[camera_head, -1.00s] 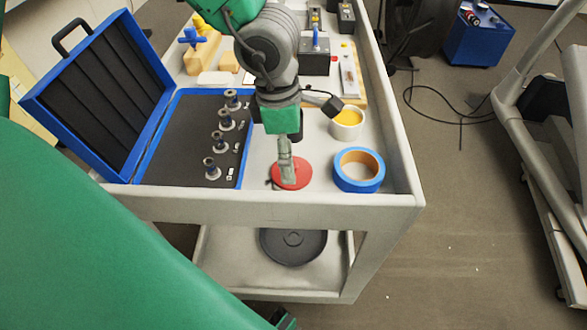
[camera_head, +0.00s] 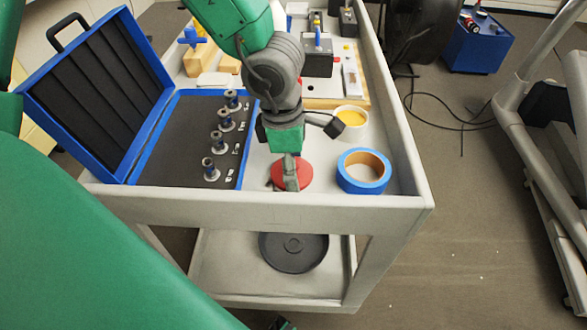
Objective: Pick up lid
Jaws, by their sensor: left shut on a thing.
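The lid, a flat red disc (camera_head: 304,175), is near the front edge of the cart top, left of the blue tape roll. My left gripper (camera_head: 290,180) points down over it from above. It is shut on the lid and hides its middle. I cannot tell whether the lid still touches the cart. An open white tub with yellow contents (camera_head: 351,118) stands behind the lid to the right. My right gripper is not in view.
The blue tape roll (camera_head: 363,180) stands close on the right. An open blue case (camera_head: 241,168) with several metal pieces lies on the left. The cart's raised front rim (camera_head: 270,209) is just in front. Blocks and tools fill the back.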

